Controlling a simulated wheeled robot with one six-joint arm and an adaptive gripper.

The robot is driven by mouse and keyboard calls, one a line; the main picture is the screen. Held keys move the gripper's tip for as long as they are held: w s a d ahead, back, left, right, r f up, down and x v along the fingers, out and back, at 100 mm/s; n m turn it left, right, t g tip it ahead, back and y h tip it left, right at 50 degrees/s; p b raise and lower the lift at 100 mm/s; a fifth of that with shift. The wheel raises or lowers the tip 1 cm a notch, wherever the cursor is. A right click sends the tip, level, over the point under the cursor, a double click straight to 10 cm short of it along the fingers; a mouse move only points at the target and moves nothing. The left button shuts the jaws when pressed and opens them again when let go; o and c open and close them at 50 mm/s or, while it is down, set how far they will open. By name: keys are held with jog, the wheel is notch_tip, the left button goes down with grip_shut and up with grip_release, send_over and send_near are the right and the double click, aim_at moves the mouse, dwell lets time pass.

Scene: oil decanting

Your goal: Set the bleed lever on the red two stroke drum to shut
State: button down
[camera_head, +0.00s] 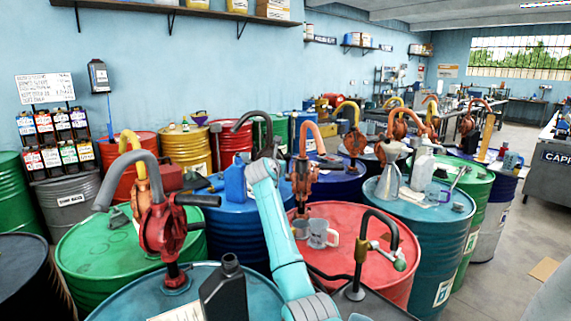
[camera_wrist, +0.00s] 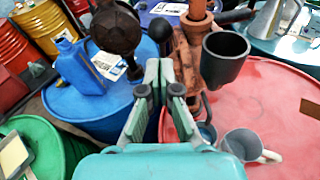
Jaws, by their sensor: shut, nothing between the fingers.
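The red drum (camera_head: 360,232) stands at the middle of the head view, and its lid (camera_wrist: 265,115) fills the right of the wrist view. An orange-brown hand pump (camera_head: 302,180) rises from it; its column (camera_wrist: 187,58) shows just right of my fingers in the wrist view. A black knob (camera_wrist: 160,28) appears just beyond the fingertips; I cannot tell whether it belongs to the bleed lever, or how that lever is set. My gripper (camera_wrist: 159,65) is shut and empty beside the pump. In the head view my arm hides most of it.
Grey mugs (camera_head: 320,234) (camera_wrist: 240,146) stand on the red lid. A dark cup-shaped spout (camera_wrist: 223,57) is right of the fingers. A blue jug (camera_wrist: 78,66) stands on the blue drum (camera_wrist: 100,105) at left. A black curved pipe (camera_head: 378,214) rises in front.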

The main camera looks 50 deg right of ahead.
jog(key=s+a+r, duration=0.2)
jog(key=a+r, duration=0.3)
jog(key=a, duration=0.2)
jog(key=shift+s+r, duration=0.15)
jog(key=shift+s, duration=0.25)
jog(key=shift+a, duration=0.1)
